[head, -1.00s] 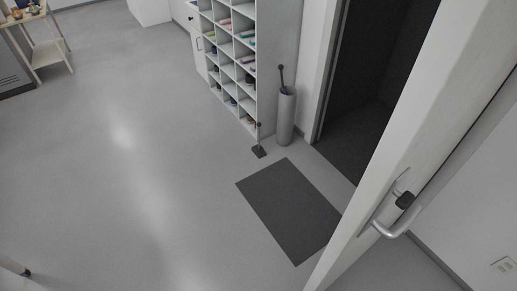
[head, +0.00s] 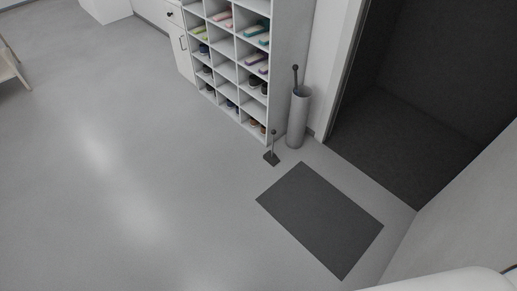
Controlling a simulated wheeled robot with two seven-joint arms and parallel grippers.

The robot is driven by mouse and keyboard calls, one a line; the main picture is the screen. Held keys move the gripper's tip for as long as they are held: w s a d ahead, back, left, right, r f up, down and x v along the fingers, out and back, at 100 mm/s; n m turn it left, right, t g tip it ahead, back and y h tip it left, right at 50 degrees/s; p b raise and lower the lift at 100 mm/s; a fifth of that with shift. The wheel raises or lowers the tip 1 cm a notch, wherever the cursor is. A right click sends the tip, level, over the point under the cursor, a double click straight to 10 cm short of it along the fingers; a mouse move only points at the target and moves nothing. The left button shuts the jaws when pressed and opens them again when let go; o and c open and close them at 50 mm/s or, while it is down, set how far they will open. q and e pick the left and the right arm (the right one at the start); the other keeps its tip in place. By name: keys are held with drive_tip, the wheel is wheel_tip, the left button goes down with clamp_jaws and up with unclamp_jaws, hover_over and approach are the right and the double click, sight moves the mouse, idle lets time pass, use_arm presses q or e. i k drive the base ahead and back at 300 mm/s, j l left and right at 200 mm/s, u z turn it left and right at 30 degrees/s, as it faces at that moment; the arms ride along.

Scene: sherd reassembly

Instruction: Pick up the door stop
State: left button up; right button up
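The door stop (head: 271,157) appears to be the small dark piece on the floor, with a flat base and a thin upright stem topped by a knob. It stands by the front corner of the shoe shelf, just beyond the dark mat. Nothing covers it. Neither of my grippers shows in the head view, so nothing is seen touching the door stop.
A white shoe shelf (head: 238,63) and a grey cylindrical stand (head: 299,121) with a dark-knobbed rod stand close behind it. The dark mat (head: 319,218) lies before a dark doorway (head: 407,126). Open floor (head: 130,160) spreads left. A pale rounded shape fills the bottom right.

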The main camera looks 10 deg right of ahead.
sight(270, 157)
drive_tip(key=i+l, duration=0.1)
drive_tip(key=i, duration=0.5)
drive_tip(key=i+l, duration=0.1)
drive_tip(key=i, duration=0.5)
